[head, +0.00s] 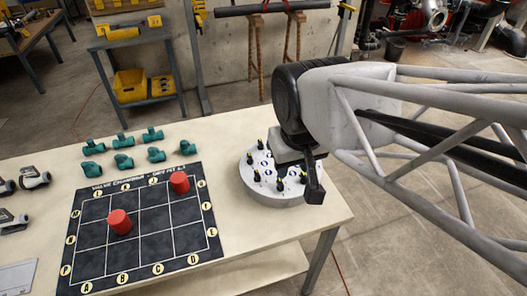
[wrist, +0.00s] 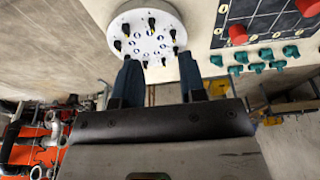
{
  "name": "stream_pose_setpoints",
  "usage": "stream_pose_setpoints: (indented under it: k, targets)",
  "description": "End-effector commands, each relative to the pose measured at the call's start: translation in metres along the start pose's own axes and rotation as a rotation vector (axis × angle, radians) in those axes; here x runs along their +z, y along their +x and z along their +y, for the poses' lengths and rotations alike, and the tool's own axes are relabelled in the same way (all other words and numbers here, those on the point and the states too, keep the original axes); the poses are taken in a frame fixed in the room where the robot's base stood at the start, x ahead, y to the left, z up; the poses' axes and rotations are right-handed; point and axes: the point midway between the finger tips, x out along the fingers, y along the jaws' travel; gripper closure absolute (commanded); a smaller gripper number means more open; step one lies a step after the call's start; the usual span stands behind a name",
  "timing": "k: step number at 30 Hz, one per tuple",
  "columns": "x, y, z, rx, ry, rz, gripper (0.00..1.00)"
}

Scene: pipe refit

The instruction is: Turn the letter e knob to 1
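A round white knob panel (head: 265,197) sits near the right end of the table. It carries a ring of several black knobs with yellow marks and small blue-and-white round labels. It also shows in the wrist view (wrist: 136,17). The labels are too small to read, so I cannot tell which knob is letter e or where it points. My gripper (head: 314,186) hangs by the panel's right side in the head view and hides part of it. In the wrist view my gripper (wrist: 158,66) has its two fingers apart with nothing between them, near the panel's edge.
A black grid mat (head: 185,207) with two red cylinders (head: 120,222) lies left of the panel. Several teal pipe fittings (head: 123,161) stand behind the mat. Grey fittings (head: 36,178) lie at the far left. The cream table (head: 215,160) is clear around the panel.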

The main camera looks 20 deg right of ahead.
Motion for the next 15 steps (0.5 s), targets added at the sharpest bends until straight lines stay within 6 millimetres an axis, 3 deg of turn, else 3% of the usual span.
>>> stream_pose_setpoints:
  k: [8,15]
  targets:
    - [-0.014,0.015,0.003,0.001,-0.001,-0.026,0.62]
    - [-0.048,0.058,0.011,0.003,-0.006,-0.091,0.62]
